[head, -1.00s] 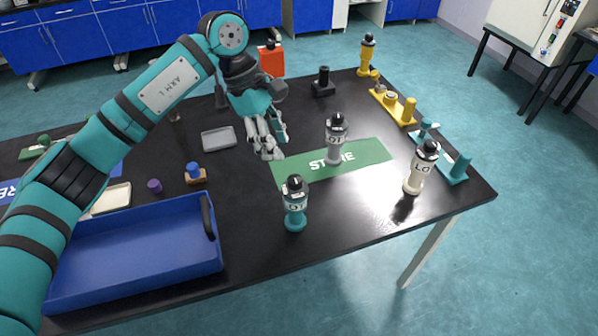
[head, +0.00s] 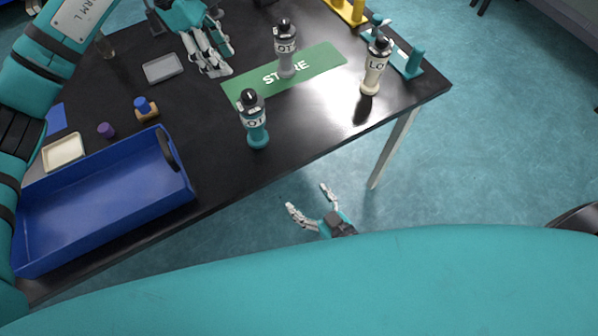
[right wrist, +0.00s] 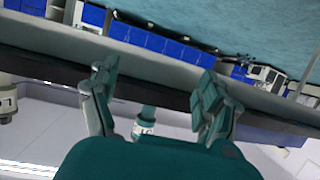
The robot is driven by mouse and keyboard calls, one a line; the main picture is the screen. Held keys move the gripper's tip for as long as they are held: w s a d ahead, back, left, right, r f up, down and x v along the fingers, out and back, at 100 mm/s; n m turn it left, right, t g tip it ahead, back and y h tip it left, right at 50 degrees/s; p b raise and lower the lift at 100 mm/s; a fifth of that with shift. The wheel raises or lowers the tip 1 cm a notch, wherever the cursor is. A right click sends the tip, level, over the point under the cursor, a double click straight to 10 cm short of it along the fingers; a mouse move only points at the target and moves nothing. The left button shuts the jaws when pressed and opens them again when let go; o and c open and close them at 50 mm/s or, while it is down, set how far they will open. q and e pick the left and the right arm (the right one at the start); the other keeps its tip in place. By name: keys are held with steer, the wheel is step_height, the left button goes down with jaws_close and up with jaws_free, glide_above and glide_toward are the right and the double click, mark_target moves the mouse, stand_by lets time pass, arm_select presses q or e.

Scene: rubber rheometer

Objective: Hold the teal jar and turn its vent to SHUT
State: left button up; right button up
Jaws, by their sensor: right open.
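The teal jar (head: 256,132) stands upright near the table's front edge, with a black top and a pale band whose lettering I cannot fully read. It also shows small in the right wrist view (right wrist: 146,124), between my fingers and partly hidden by the gripper body. My right gripper (head: 307,198) is open and empty, in front of the table edge and apart from the jar; it also shows in the right wrist view (right wrist: 155,75). My left gripper (head: 222,62) is behind the teal jar, left of the grey jar (head: 286,62), and touches neither. Its finger gap is unclear.
A cream jar (head: 373,78) stands at the right edge by a teal rack (head: 408,66). The grey jar is on the green STORE mat (head: 320,75). A blue tray (head: 110,205) is at left. A grey dish (head: 163,69) and small blocks lie behind it.

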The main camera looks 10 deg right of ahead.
mark_target(261, 128)
step_height(261, 128, up, 14)
steer(key=w+a+t+y, duration=0.1)
steer(key=a+t+y, duration=0.1)
steer(key=a+t, duration=0.1)
steer(key=x, duration=1.7)
steer(key=shift+w+d+r, duration=0.25)
steer(key=shift+c, duration=0.4)
steer(key=c, duration=1.3)
